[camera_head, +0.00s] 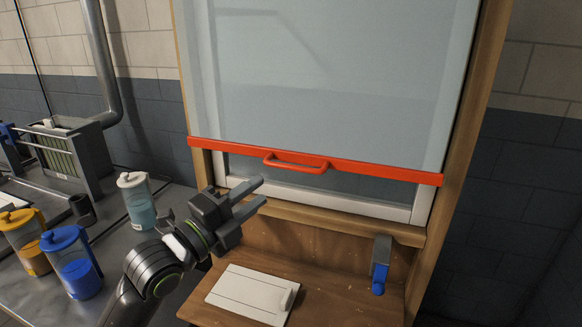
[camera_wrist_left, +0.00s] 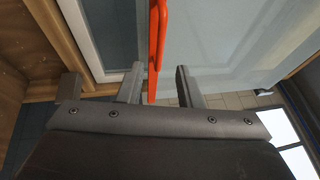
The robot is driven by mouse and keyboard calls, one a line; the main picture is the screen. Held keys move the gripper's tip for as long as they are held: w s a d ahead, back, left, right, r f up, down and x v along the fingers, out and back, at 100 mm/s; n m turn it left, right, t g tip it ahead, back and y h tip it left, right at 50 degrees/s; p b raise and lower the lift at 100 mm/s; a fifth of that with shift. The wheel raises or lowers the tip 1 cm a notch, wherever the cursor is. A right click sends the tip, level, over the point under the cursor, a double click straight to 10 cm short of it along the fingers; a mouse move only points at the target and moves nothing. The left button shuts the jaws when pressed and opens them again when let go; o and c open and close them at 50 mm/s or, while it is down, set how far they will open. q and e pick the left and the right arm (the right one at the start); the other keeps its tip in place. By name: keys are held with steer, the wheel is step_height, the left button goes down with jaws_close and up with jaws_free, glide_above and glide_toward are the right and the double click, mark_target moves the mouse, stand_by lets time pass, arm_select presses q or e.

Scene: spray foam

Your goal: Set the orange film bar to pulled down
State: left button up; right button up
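The orange film bar (camera_head: 380,171) runs across the window frame at the lower end of a pale translucent film (camera_head: 330,70). Its orange handle (camera_head: 297,161) sticks out near the middle. Bare pane shows below the bar, down to the white bottom frame. My left gripper (camera_head: 262,193) is open and empty, below and left of the handle, and looks apart from it. In the left wrist view the bar (camera_wrist_left: 153,85) and handle (camera_wrist_left: 162,22) line up between the spread fingers, beyond them. My right gripper is not in view.
Below the window a wooden shelf (camera_head: 335,300) holds a white flat plate (camera_head: 245,292). A grey and blue holder (camera_head: 380,265) is at the sill's right. A metal table (camera_head: 115,262) at left carries a blue-lidded jug (camera_head: 75,265), yellow-lidded jug (camera_head: 25,240) and white-lidded bottle (camera_head: 138,203).

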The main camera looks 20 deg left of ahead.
mark_target(289, 169)
arm_select(q)
steer(key=p+x, duration=0.2)
steer(key=x, duration=0.8)
steer(key=shift+w+d, duration=0.15)
steer(key=shift+w, duration=0.05)
jaws_close()
